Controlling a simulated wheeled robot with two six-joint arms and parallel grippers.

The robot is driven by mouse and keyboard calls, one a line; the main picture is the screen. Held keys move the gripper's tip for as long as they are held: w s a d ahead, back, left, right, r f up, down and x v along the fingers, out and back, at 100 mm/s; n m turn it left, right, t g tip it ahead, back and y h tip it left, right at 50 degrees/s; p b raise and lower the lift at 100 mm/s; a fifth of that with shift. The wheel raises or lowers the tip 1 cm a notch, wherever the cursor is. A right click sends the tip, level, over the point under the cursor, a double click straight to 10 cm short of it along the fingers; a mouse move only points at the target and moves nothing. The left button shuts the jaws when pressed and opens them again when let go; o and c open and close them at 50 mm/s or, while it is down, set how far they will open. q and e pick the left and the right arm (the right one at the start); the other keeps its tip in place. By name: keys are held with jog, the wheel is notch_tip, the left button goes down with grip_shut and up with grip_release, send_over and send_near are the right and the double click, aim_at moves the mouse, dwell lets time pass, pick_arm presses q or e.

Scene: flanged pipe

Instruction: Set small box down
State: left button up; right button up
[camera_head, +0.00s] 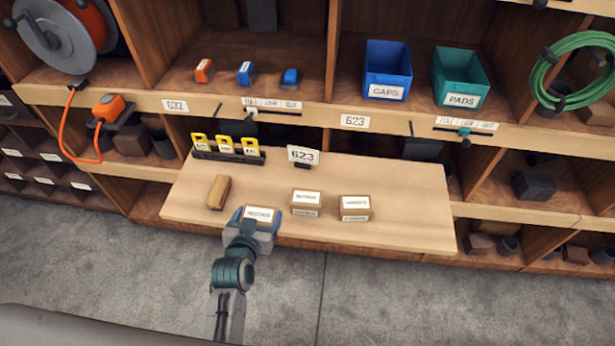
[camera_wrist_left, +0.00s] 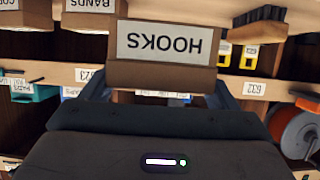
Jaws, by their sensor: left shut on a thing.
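A small brown box with a white label (camera_head: 258,214) is between the fingers of my left gripper (camera_head: 257,219), at the front edge of the pale wooden shelf board (camera_head: 400,225). In the left wrist view the same box (camera_wrist_left: 160,76) shows upside down, with the label HOOKS, and the left gripper (camera_wrist_left: 160,92) is shut on it with a finger at each side. I cannot tell whether its underside touches the board. My right gripper is not in view.
Two similar labelled boxes, a middle one (camera_head: 306,209) and a right one (camera_head: 355,214), stand right of the held box. The board's right end is clear.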

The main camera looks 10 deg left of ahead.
pick_arm(q)
jog(key=shift+s+d+p, duration=0.15)
jog(key=shift+s+p, duration=0.2)
jog(key=shift+s, duration=0.3)
jog(key=w+a+b, duration=0.1)
jog(key=w+b, duration=0.1)
jog(key=w, duration=0.2)
jog(key=w+a+f+b, duration=0.1)
jog(key=w+b, duration=0.2)
jog(key=w, duration=0.2)
jog(key=w+a+f+b, duration=0.1)
jog(key=w+a+b, duration=0.1)
jog(key=w+b, duration=0.1)
jog(key=shift+w, duration=1.35)
jog(key=shift+w+a+b, duration=0.15)
jog(key=shift+w+b, duration=0.1)
jog(key=shift+b, duration=0.1)
notch_tip(320, 180, down, 4)
jog(key=b, duration=0.4)
jog(key=shift+r, duration=0.3)
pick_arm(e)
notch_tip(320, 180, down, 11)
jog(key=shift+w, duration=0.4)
